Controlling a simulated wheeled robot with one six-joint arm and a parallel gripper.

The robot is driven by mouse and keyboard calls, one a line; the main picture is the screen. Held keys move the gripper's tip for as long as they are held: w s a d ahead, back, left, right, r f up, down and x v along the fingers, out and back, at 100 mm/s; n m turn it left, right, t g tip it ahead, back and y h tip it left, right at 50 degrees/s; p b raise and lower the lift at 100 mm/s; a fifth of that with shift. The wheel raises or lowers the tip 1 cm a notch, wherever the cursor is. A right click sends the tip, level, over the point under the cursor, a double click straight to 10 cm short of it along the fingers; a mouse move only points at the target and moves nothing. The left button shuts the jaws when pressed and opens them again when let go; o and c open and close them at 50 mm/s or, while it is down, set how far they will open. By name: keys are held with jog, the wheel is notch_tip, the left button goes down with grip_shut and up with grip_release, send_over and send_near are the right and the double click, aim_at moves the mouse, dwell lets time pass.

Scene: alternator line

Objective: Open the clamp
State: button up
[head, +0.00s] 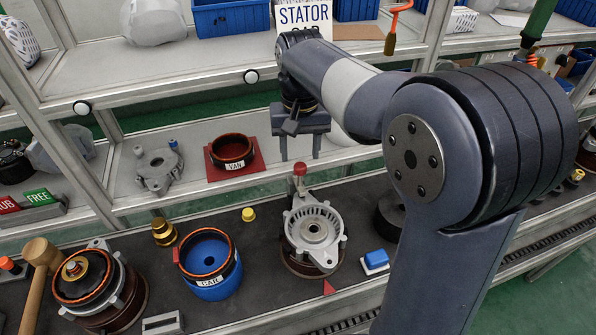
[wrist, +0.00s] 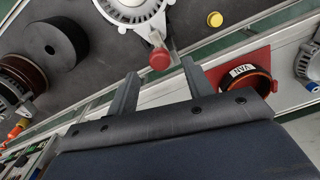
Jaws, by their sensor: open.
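The clamp has a red knob (head: 300,169) on an upright lever at the back edge of a fixture that bears a silver alternator housing (head: 314,232). In the wrist view the red knob (wrist: 160,58) shows just ahead of and between my fingertips, with the housing (wrist: 130,8) behind it. My gripper (head: 300,148) is open and empty, fingers pointing down above the knob. It also shows in the wrist view (wrist: 160,72). I cannot tell whether a finger touches the knob. The clamp's lower part is mostly hidden.
A blue-lined ring labelled CAR (head: 208,262), a brass part (head: 163,232) and a yellow cap (head: 248,214) stand left of the fixture. A blue block (head: 376,260) lies right. A VAN ring (head: 232,150) sits on a red mat on the shelf behind.

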aim_at(300, 175)
notch_tip(300, 175, down, 8)
jog(key=shift+f, duration=0.15)
dwell(0.3)
jog(key=c, duration=1)
